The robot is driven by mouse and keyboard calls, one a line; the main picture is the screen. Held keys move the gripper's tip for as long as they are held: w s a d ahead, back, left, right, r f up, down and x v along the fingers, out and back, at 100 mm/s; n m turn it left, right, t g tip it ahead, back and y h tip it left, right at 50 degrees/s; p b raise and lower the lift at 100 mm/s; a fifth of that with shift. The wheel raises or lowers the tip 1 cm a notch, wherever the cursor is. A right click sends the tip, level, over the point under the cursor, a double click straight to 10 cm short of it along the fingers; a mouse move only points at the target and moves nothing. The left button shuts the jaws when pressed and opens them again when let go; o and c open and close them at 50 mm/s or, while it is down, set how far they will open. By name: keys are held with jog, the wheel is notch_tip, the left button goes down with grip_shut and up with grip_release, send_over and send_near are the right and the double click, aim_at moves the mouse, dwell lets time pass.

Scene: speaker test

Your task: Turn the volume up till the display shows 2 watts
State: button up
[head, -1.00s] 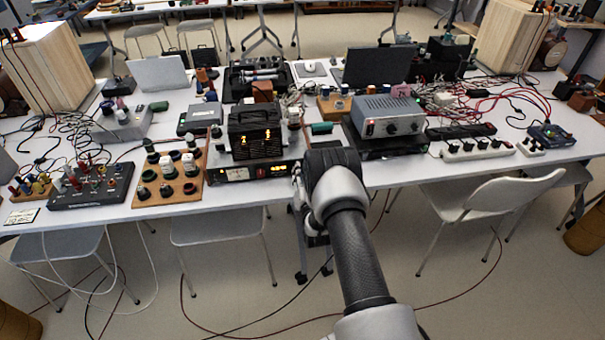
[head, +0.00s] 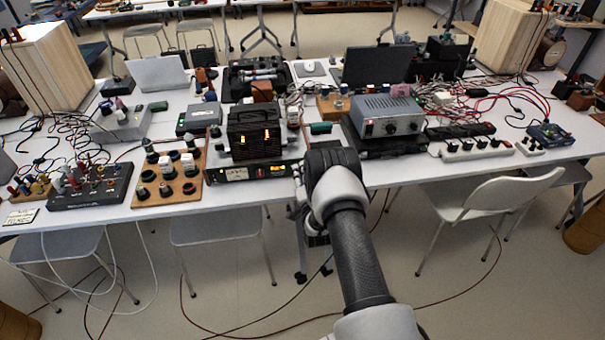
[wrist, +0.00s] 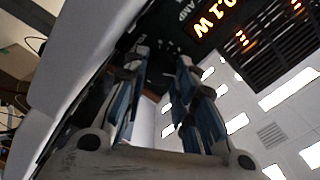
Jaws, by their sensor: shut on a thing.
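The amplifier (head: 262,171) is a dark unit with a lit meter (head: 237,174) and an amber display at the front edge of the table. In the wrist view the display (wrist: 214,18) is tilted and cut off by the top edge; it seems to read 0.1 W, but I cannot be sure of the digits. My gripper (wrist: 163,54) is at the right end of the amplifier's front, its fingers shut on what must be the volume knob. The knob itself is dark and mostly hidden between the fingers. In the head view my wrist hides most of the gripper.
A black caged unit with glowing tubes (head: 254,133) sits on the amplifier. A wooden board with knobs (head: 168,178) stands to its left. A grey power supply (head: 388,116) stands to the right, beyond my wrist. A white chair (head: 492,205) is at the front right.

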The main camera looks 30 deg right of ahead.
dwell(0.5)
jog(key=o, duration=1.1)
jog(key=shift+c, duration=0.2)
jog(key=shift+s, duration=0.15)
jog(key=v, duration=1.1)
jog(key=shift+s, duration=0.35)
jog(key=shift+a, duration=0.15)
